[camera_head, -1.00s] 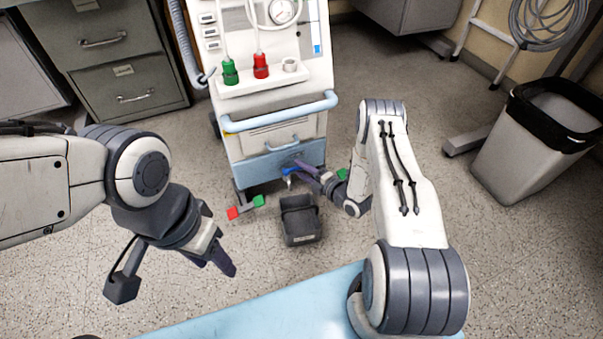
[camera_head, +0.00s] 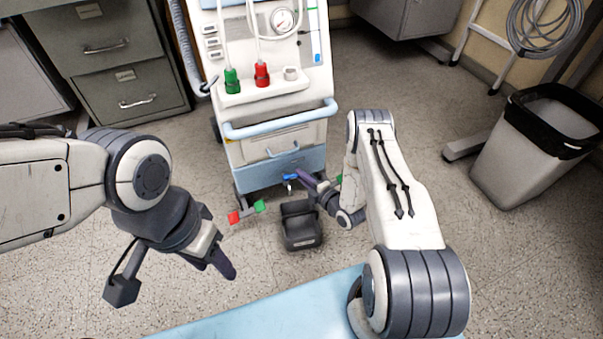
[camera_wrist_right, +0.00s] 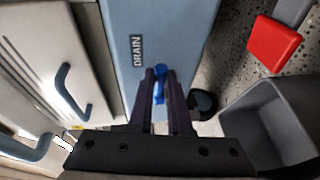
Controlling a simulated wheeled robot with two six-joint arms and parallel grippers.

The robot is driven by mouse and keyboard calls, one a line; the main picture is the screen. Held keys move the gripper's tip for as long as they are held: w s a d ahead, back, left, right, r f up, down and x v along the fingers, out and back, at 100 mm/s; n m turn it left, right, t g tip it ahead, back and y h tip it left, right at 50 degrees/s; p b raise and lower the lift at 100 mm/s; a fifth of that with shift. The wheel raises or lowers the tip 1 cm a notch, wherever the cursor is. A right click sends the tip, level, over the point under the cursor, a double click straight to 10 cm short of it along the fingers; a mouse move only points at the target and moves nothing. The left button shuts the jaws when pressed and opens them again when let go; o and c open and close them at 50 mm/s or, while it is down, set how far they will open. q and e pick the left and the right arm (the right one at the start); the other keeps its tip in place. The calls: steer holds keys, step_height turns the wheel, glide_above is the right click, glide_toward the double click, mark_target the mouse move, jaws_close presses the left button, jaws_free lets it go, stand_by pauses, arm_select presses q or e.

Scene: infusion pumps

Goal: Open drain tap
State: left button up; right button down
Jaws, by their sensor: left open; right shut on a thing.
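The blue drain tap (camera_wrist_right: 159,84) sits on the light blue lower panel (camera_wrist_right: 170,30) of the white machine, beside the label DRAIN (camera_wrist_right: 137,51). My right gripper (camera_wrist_right: 160,74) is shut on the tap, with one finger on each side of its blue handle. In the head view the tap (camera_head: 290,177) shows at the tip of my right gripper (camera_head: 297,173), low on the machine's front. The fingers cover part of the tap. My left gripper (camera_head: 219,266) is open and empty, in the air to the left, well away from the machine.
A dark grey open bin (camera_head: 300,226) stands on the floor below the tap. The machine's blue handrail (camera_head: 280,119) is above. A waste bin (camera_head: 535,140) stands far right.

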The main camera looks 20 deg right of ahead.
steer(key=shift+s+a+m+g+h+p, duration=0.35)
steer(key=shift+s+a+m+h+p, duration=0.25)
steer(key=shift+m+h, duration=1.5)
steer(key=shift+s+a+m+g+h+p, duration=0.55)
steer(key=shift+m+h, duration=0.95)
steer(key=shift+h, duration=1.2)
steer(key=shift+s+a+m+g+h+p, duration=0.2)
steer(key=shift+s+a+m+h+p, duration=0.35)
steer(key=shift+m+h, duration=1.55)
steer(key=shift+a+h, duration=0.1)
steer(key=shift+h, duration=0.4)
steer(key=c, duration=0.9)
jaws_free()
steer(key=shift+w, duration=0.1)
steer(key=shift+o, duration=0.2)
